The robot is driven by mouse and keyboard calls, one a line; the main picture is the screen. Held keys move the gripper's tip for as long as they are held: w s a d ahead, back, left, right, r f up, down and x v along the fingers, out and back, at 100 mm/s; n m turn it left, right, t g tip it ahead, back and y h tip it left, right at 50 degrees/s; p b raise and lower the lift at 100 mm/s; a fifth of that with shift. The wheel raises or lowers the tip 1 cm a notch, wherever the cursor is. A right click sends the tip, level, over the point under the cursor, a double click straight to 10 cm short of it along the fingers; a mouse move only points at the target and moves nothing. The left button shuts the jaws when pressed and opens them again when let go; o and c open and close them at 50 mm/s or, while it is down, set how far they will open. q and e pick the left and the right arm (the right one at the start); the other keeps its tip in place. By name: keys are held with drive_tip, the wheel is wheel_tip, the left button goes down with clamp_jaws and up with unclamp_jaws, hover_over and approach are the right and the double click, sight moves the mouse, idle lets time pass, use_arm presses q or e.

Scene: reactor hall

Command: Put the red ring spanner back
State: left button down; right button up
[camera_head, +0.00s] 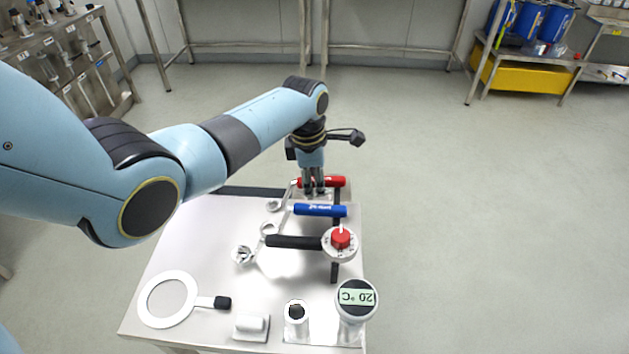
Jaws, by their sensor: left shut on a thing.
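The red ring spanner (335,182) has a red handle and a bright metal shank that runs left to a ring end. It lies at the far side of the small steel table, level with a dark rest bar (336,225). My left gripper (314,190) points down and is shut on the spanner by its handle; the fingers hide part of it. I cannot tell whether the spanner touches the rest. A blue-handled spanner (320,210) and a black-handled spanner (290,242) lie nearer, roughly parallel to it. My right gripper is not in view.
The floor to the right is clear. Benches line the back.

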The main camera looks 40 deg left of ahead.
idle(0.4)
use_arm(q)
drive_tip(key=c, duration=1.2)
unclamp_jaws()
drive_tip(key=shift+f, duration=0.1)
wheel_tip(320, 180, up, 6)
drive_tip(key=p, duration=0.7)
